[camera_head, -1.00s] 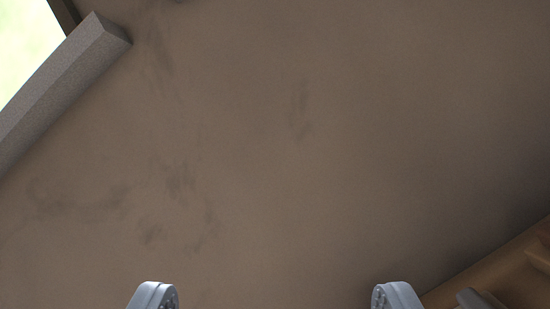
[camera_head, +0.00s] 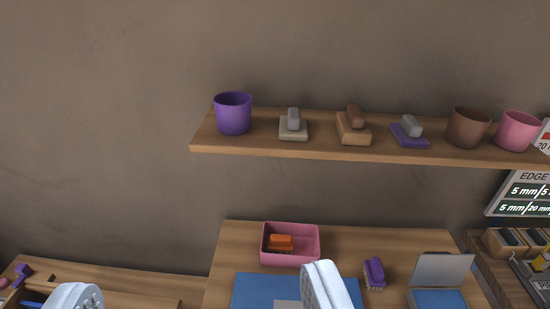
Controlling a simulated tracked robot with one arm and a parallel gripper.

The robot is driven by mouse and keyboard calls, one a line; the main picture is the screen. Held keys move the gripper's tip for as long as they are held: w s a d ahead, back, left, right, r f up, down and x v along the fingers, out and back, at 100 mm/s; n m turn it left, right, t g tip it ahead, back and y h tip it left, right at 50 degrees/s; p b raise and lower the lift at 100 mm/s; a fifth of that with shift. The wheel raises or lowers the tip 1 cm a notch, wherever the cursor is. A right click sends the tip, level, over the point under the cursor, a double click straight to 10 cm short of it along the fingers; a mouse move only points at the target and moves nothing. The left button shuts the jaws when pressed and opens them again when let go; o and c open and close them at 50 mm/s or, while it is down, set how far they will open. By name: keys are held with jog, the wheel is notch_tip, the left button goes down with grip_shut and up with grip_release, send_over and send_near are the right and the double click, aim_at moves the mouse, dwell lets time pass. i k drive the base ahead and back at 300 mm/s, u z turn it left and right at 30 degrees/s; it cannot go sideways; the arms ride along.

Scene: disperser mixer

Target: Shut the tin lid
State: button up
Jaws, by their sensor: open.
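A blue tin (camera_head: 438,300) stands at the lower right of the bench, partly cut off by the bottom edge of the picture. Its grey lid (camera_head: 442,269) is raised and tilts up at the back of the tin, so the tin is open. My gripper (camera_head: 201,291) is open and empty, with its two fingertips wide apart at the bottom of the picture. The right fingertip shows to the left of the tin, apart from it.
A pink tray (camera_head: 290,261) holds an orange block. A purple brush (camera_head: 374,272) lies between it and the tin. A blue mat (camera_head: 256,289) lies in front. A wooden shelf (camera_head: 330,151) above carries cups and several small blocks. A sign (camera_head: 526,195) stands right.

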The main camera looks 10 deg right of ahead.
aim_at(435, 269)
jog(key=z, duration=1.3)
jog(key=k, duration=1.3)
jog(key=z, duration=0.2)
jog(key=i, duration=2)
jog(key=u, duration=0.55)
